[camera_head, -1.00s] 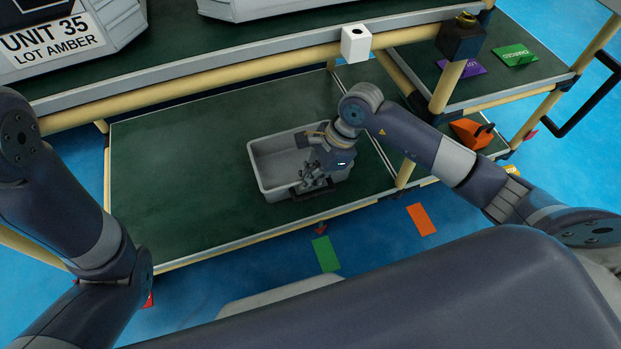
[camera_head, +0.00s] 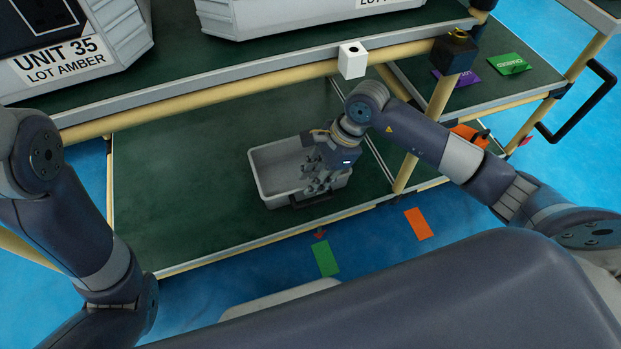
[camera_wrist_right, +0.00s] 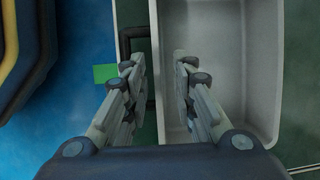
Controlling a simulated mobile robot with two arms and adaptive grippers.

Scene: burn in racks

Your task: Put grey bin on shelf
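The grey bin (camera_head: 268,178) is an empty open tub on the green lower shelf (camera_head: 180,190), near its front edge. A black handle sits on its front wall. My right gripper (camera_head: 316,186) is over the bin's front right part. In the right wrist view, its two fingers (camera_wrist_right: 153,62) are apart, one on each side of the bin's front wall. The handle (camera_wrist_right: 124,42) shows by the left finger, partly hidden, and the bin's inside (camera_wrist_right: 205,60) is on the right. I see nothing gripped. My left arm is at the left, its gripper out of view.
Above is an upper shelf (camera_head: 280,48) with grey bins, one labelled UNIT 35 (camera_head: 62,60). A beige front rail (camera_head: 220,92) and a post (camera_head: 408,172) stand close to my right arm. The lower shelf left of the bin is clear.

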